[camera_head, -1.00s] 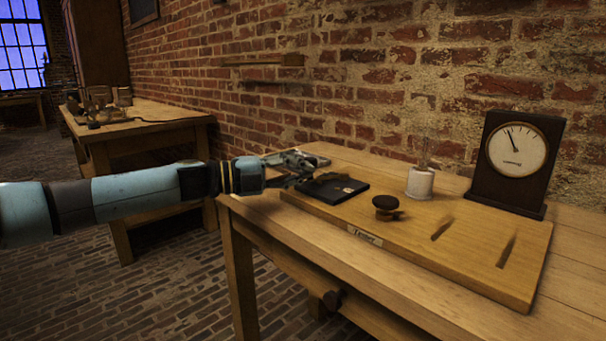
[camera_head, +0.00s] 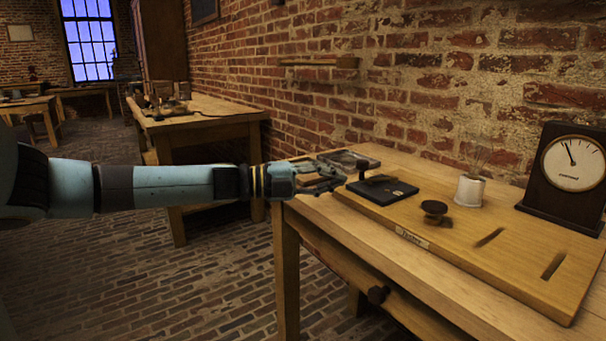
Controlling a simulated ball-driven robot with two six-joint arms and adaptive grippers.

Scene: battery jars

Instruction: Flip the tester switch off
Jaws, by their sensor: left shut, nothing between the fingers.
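The tester is a pale wooden board (camera_head: 462,249) with a small name plate (camera_head: 412,239) on its front edge, lying on the workbench. The switch (camera_head: 384,193) is a black flat base with a dark lever at the board's left end; its exact lever position is hard to tell. My left gripper (camera_head: 340,172) is shut and empty, just left of the switch; I cannot tell whether it touches it. A round dark knob (camera_head: 434,208), a bulb in a white holder (camera_head: 470,190) and a dial meter (camera_head: 570,165) stand to the right. My right gripper is not in view.
The workbench (camera_head: 341,223) has bare wood along its front and left. A brick wall (camera_head: 420,90) rises behind it. A second table (camera_head: 205,109) with small items stands at the back left. Brick floor is open at lower left.

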